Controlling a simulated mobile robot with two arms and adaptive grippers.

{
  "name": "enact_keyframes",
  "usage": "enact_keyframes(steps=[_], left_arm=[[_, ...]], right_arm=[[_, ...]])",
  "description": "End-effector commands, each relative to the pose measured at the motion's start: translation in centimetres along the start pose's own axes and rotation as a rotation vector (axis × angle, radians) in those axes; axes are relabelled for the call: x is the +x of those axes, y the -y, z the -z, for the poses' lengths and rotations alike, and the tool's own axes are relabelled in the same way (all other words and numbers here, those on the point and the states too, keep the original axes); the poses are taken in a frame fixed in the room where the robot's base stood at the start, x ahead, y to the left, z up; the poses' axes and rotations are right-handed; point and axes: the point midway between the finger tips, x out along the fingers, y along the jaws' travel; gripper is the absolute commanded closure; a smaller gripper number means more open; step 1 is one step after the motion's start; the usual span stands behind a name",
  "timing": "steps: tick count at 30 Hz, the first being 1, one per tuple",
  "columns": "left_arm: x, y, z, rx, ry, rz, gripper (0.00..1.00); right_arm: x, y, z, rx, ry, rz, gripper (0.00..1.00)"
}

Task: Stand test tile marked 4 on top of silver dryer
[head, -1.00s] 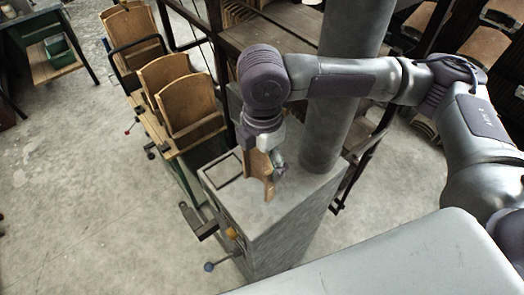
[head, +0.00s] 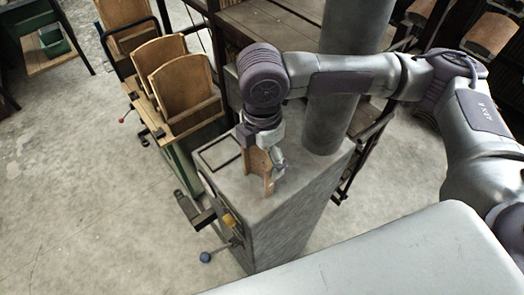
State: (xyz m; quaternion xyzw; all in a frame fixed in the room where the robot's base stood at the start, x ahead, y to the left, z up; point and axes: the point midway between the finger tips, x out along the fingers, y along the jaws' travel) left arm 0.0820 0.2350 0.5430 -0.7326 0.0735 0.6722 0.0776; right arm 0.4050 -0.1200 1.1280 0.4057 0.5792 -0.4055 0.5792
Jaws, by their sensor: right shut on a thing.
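The silver dryer (head: 290,210) is a tall grey metal box in the middle of the head view, with a thick grey pipe rising from its top. My right gripper (head: 272,170) is over the dryer's top and shut on a tan wooden tile (head: 259,172). The tile is upright, with its lower end at or just above the dryer's top; I cannot tell whether it touches. No number shows on the tile, as the gripper partly hides it. My left gripper is not in view.
Curved wooden boards (head: 181,85) stand in a green-legged rack left of the dryer. A blue-knobbed lever (head: 206,257) sticks out from the dryer's front left. The pipe (head: 340,80) stands close behind the gripper. Open concrete floor (head: 90,200) lies at left.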

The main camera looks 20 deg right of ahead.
Motion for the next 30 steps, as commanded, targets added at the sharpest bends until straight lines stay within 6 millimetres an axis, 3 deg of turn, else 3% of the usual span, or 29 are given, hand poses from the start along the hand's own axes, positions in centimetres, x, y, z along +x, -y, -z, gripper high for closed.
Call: enact_keyframes(steps=[5, 6, 7, 20, 30], left_arm=[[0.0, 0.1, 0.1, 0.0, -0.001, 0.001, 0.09], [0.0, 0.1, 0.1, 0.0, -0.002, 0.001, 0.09], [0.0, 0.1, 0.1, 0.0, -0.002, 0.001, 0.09], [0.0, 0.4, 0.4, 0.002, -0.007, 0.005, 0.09], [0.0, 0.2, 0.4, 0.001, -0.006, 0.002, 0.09]], right_arm=[[0.0, 0.0, 0.0, 0.0, 0.0, -0.001, 0.75], [0.0, 0.0, 0.0, 0.0, 0.0, -0.001, 0.06], [0.0, 0.0, 0.0, 0.0, 0.0, -0.001, 0.01], [-0.6, 0.0, 0.0, 0.0, 0.0, 0.0, 0.0], [-7.1, -0.1, 0.1, -0.002, 0.0, -0.005, 0.0]])
